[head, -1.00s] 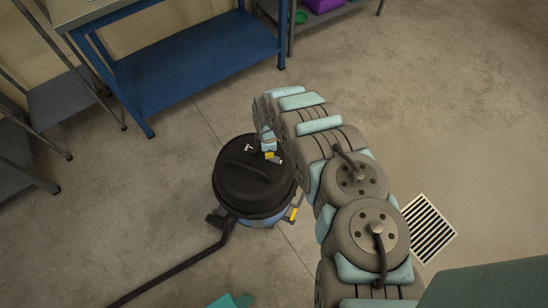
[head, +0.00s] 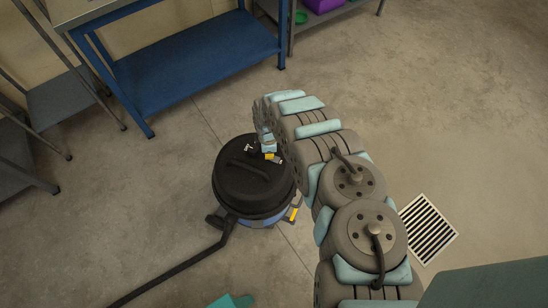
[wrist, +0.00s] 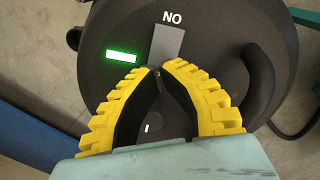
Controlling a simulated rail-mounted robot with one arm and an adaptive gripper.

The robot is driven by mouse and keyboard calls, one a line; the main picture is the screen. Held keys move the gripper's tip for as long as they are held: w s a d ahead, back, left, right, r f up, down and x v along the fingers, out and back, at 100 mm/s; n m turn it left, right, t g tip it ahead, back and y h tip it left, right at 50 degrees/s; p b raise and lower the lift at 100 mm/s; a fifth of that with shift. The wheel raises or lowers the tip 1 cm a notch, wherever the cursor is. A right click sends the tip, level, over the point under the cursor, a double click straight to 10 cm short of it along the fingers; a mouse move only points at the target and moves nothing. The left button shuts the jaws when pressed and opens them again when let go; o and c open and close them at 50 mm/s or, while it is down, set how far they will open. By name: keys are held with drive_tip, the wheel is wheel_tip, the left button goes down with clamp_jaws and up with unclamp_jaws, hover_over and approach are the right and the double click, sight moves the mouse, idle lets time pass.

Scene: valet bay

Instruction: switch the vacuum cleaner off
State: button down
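The vacuum cleaner (head: 240,185) stands on the floor with its round black lid up. My gripper (head: 270,157) points down over the far right part of the lid. In the wrist view my yellow-padded fingers (wrist: 160,71) have their tips together, at the near end of a grey switch plate (wrist: 168,44). I cannot tell whether they touch it. A small white mark (wrist: 147,128) shows between the fingers. The lid's curved handle (wrist: 262,85) is at right.
A black hose (head: 175,268) runs from the vacuum to the lower left. A blue bench (head: 200,65) stands behind it, with grey shelving (head: 65,95) at left. A floor grate (head: 428,230) lies at right. A teal object (head: 232,301) is at the bottom edge. Open floor lies right.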

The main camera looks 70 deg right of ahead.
drive_tip(key=shift+f+b, duration=0.3)
drive_tip(key=shift+f, duration=0.3)
idle(0.4)
drive_tip(key=shift+r, duration=0.1)
drive_tip(key=shift+r+p, duration=3.35)
drive_tip(key=shift+r, duration=0.1)
drive_tip(key=shift+f, duration=0.15)
